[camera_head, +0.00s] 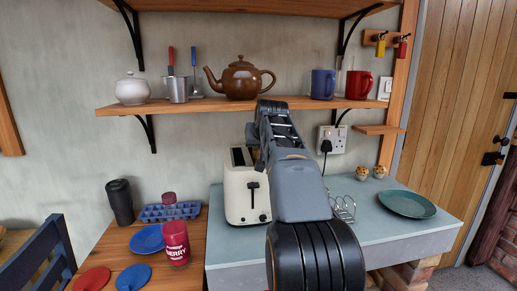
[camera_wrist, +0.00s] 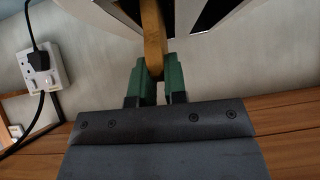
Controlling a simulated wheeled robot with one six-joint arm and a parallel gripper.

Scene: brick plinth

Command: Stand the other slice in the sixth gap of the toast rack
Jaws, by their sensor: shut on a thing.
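My gripper (camera_wrist: 159,82) shows in the wrist view, its green fingertips shut on a brown slice of toast (camera_wrist: 153,35) seen edge-on. Pale and dark shapes of the toaster lie around the slice at the top of that view; I cannot tell whether the slice is still partly in a slot. In the head view the cream toaster (camera_head: 239,200) stands on the worktop left of my arm, which hides my gripper and the slice. The wire toast rack (camera_head: 345,208) stands to the right, partly hidden by my arm; its gaps are too small to tell apart.
A green plate (camera_head: 407,204) and two small egg-like items (camera_head: 370,172) sit on the worktop (camera_head: 388,232) at right. A shelf (camera_head: 170,107) with a brown teapot (camera_head: 239,80) hangs above. A wall socket (camera_head: 332,139) with a plugged cable is behind.

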